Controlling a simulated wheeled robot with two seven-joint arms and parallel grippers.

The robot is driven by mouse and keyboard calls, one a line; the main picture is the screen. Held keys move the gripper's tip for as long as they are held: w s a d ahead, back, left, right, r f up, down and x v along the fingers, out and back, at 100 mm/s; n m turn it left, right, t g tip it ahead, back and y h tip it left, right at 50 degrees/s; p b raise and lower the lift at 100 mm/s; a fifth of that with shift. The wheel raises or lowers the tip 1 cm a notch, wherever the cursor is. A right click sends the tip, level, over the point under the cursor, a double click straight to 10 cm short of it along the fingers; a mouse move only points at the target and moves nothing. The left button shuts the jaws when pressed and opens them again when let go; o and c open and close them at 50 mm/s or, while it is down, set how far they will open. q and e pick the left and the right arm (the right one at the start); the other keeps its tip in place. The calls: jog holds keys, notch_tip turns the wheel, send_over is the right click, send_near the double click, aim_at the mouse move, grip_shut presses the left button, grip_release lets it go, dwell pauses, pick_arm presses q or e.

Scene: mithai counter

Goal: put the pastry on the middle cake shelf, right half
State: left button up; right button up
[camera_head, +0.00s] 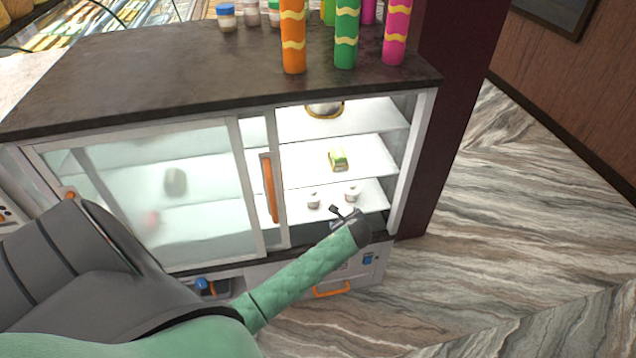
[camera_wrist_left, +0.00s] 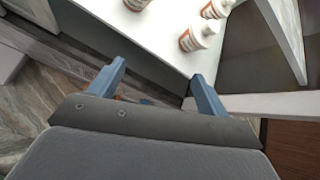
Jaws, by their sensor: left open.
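A small green and yellow pastry (camera_head: 338,158) sits on the middle shelf (camera_head: 300,168) of the cake cabinet, in the open right half. No gripper touches it. My left gripper (camera_head: 343,213) is in front of the bottom shelf's front edge, below and apart from the pastry. In the left wrist view my left gripper (camera_wrist_left: 158,70) has its two blue fingers spread wide with nothing between them. The pastry is not in the left wrist view. My right gripper is not in view.
White bottles with orange labels (camera_wrist_left: 197,37) stand on the bottom shelf (camera_wrist_left: 165,42). A dark round item (camera_head: 324,110) is on the top shelf. The sliding glass door (camera_head: 150,190) with an orange handle (camera_head: 269,188) covers the left half. Colored tubes (camera_head: 293,40) stand on the countertop.

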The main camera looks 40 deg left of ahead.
pick_arm(q)
jog(key=s+d+f+n+g+h, duration=0.2)
jog(key=s+d+f+n, duration=0.4)
jog(key=s+f, duration=0.5)
jog(key=s+d+f+n+g+h, duration=0.1)
jog(key=s+d+f+n+h, duration=0.2)
jog(key=s+d+f+n, duration=0.4)
jog(key=s+d+f+n+g+h, duration=0.2)
jog(key=s+d+f+n, duration=0.4)
jog(key=s+f, duration=0.9)
jog(key=s+d+h, duration=0.1)
jog(key=s, duration=0.8)
jog(key=shift+s+f+n+g, duration=0.25)
jog(key=shift+n+g, duration=0.05)
jog(key=shift+n, duration=0.1)
